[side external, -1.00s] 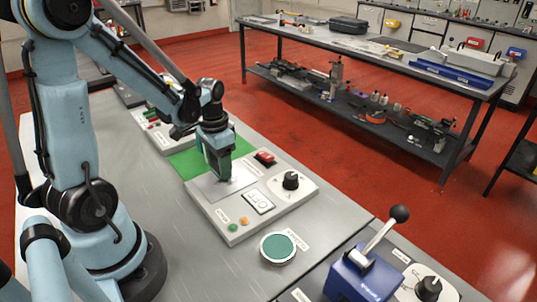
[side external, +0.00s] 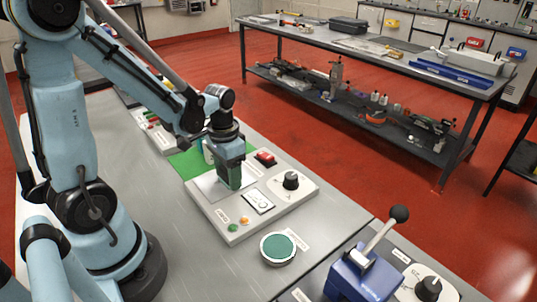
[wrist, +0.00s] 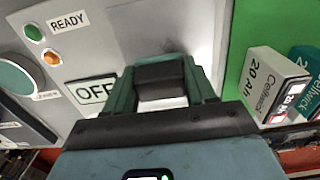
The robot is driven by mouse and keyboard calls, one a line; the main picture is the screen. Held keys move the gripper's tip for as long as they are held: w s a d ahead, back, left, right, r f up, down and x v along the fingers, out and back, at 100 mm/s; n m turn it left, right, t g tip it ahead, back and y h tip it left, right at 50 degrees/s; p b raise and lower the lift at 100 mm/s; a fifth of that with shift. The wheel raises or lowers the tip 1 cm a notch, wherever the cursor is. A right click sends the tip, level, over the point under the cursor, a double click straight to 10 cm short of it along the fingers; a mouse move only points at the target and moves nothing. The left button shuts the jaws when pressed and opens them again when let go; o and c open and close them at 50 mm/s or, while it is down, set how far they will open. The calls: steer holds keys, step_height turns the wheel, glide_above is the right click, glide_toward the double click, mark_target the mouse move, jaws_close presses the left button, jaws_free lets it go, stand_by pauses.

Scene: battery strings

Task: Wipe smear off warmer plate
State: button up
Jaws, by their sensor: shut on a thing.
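The warmer plate (side external: 206,187) is a bare metal square set in the pale grey panel. It also shows in the wrist view (wrist: 197,25), behind and above the fingers. My gripper (side external: 230,183) has green fingers and is over the plate's right part, at or very near its surface; I cannot tell if it touches. In the wrist view my gripper (wrist: 160,85) is shut on a dark grey block (wrist: 160,80), between its two fingers. A pale bright patch shows on the plate beside the fingers; I cannot tell smear from reflection. The block's underside is hidden.
The panel holds an OFF display (wrist: 93,91), a green READY light (wrist: 34,32), an orange light (wrist: 52,58), a black knob (side external: 291,180) and a red switch (side external: 265,158). A Cellwick battery (wrist: 270,85) stands on the green mat (wrist: 240,60). A round green-topped dish (side external: 278,248) sits in front.

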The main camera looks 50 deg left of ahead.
steer(key=a, duration=0.5)
step_height(320, 180, up, 9)
steer(key=shift+d+f, duration=0.15)
stand_by(0.4)
stand_by(0.5)
